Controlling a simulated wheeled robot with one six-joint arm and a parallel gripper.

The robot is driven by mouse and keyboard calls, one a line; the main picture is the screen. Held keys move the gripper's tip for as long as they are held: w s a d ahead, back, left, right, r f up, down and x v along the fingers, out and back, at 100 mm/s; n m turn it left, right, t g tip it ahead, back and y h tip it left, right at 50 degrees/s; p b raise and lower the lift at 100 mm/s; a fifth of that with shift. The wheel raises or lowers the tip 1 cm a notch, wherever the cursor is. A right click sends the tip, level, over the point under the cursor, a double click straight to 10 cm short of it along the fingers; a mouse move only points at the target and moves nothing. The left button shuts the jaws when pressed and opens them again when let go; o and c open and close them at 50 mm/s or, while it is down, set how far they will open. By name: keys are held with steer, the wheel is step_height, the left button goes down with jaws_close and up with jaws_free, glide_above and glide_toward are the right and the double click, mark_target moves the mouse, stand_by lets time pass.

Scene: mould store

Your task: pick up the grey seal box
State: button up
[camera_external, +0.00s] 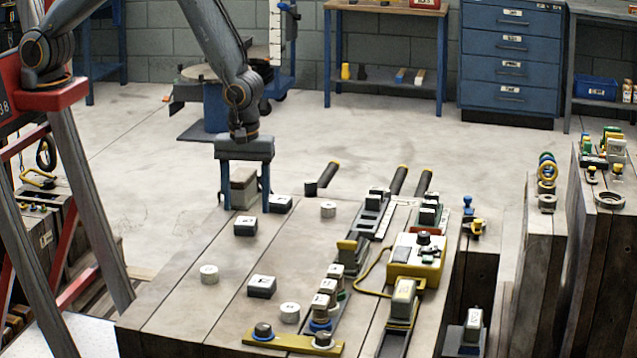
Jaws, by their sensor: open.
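A grey box (243,190), which looks like the grey seal box, stands near the far left edge of the plank table (190,290). My gripper (247,208) points straight down over it, with one blue finger on each side of the box. The jaws are open; I cannot tell whether either finger touches the box.
Dark blocks with white tops (245,226) and (280,204) sit close to the gripper. A yellow-based unit (416,258) and rails with several small blocks crowd the right side.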

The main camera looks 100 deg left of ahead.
mark_target(246, 221)
steer(key=shift+s+d+f+p, duration=0.15)
steer(key=shift+f+p, duration=0.55)
steer(key=shift+f, duration=1.25)
steer(key=c, duration=1.1)
